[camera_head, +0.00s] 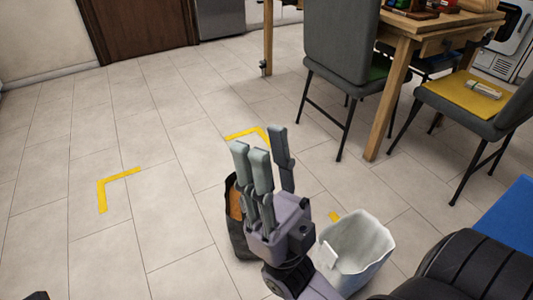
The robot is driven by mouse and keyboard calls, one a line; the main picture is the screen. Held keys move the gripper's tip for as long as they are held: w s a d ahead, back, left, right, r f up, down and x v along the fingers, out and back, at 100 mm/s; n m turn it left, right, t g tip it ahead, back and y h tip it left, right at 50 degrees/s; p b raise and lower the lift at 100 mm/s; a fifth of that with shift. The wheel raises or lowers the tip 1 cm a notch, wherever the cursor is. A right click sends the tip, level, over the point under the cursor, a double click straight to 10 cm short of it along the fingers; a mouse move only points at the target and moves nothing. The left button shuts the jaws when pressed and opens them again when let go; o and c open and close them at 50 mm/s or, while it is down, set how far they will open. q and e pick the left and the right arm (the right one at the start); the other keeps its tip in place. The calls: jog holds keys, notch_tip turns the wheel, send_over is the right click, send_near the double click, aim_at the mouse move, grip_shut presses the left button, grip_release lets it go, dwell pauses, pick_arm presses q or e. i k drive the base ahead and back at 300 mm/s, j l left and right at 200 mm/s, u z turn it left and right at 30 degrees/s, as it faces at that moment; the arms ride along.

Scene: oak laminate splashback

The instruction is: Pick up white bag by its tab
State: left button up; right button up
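The white bag (368,249) stands upright on the floor at the lower middle, open at the top. Its small white tab (327,254) sticks out on its left side, close to my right wrist; whether they touch, I cannot tell. My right gripper (266,143) is to the left of the bag, its fingers pointing up in the picture. The fingers are spread apart, with nothing between them. My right arm hides the lower left part of the bag.
A dark bag (240,243) with an orange-brown inside stands behind my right gripper. Yellow corner marks (103,193) lie on the tiles. A grey chair (341,45), a wooden table (390,95) and a chair with a yellow seat (462,95) stand upper right. The left floor is clear.

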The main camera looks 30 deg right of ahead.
aim_at(348, 252)
jog(key=z, duration=1.85)
